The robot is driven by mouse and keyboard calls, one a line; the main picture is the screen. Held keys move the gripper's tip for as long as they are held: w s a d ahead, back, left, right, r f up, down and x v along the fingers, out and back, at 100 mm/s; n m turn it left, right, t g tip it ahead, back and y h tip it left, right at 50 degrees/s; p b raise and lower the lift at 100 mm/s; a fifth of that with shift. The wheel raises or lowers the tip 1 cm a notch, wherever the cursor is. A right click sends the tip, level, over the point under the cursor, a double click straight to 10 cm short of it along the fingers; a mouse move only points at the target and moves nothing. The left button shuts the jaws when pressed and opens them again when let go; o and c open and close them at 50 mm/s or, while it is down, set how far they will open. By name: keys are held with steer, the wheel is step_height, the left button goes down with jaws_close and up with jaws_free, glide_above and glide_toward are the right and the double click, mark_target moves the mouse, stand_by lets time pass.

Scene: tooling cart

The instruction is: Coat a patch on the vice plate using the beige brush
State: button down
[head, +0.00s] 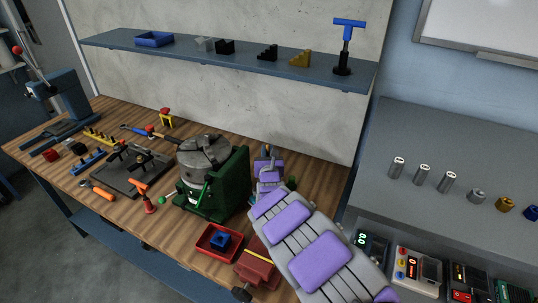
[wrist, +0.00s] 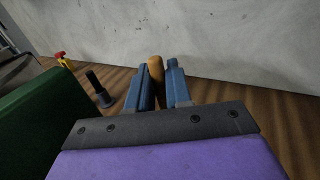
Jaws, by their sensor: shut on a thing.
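My gripper (head: 266,152) is behind the green fixture, partly hidden by my purple and grey arm. In the wrist view its two blue fingers (wrist: 158,80) are shut on a tan-brown rounded handle, which looks like the brush (wrist: 156,68). The bristles cannot be seen. A dark red vice (head: 257,270) stands at the bench's front edge, left of my arm. A thin yellow strip (head: 261,256) crosses its top, perhaps the edge of the vice plate. My arm hides part of the vice's right side. My gripper is well behind the vice, apart from it.
A green fixture (head: 228,185) with a grey chuck (head: 204,152) stands close left of my gripper. A red tray (head: 212,252) with a blue block sits left of the vice. A dark post (wrist: 98,88) stands near my fingers. A shelf (head: 120,42) hangs above; a grey cabinet (head: 440,130) is right.

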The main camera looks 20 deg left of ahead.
mark_target(268, 146)
steer(key=shift+a+r, duration=0.1)
steer(key=shift+r, duration=0.65)
steer(key=shift+d+r+p, duration=0.25)
steer(key=shift+r+p, duration=0.1)
steer(key=shift+r, duration=0.3)
steer(key=shift+d+r+p, duration=0.2)
steer(key=shift+r+p, duration=0.15)
steer(key=shift+r, duration=0.3)
steer(key=shift+a+r, duration=0.25)
steer(key=shift+r, duration=0.25)
steer(key=shift+a, duration=0.1)
steer(key=shift+d, duration=0.2)
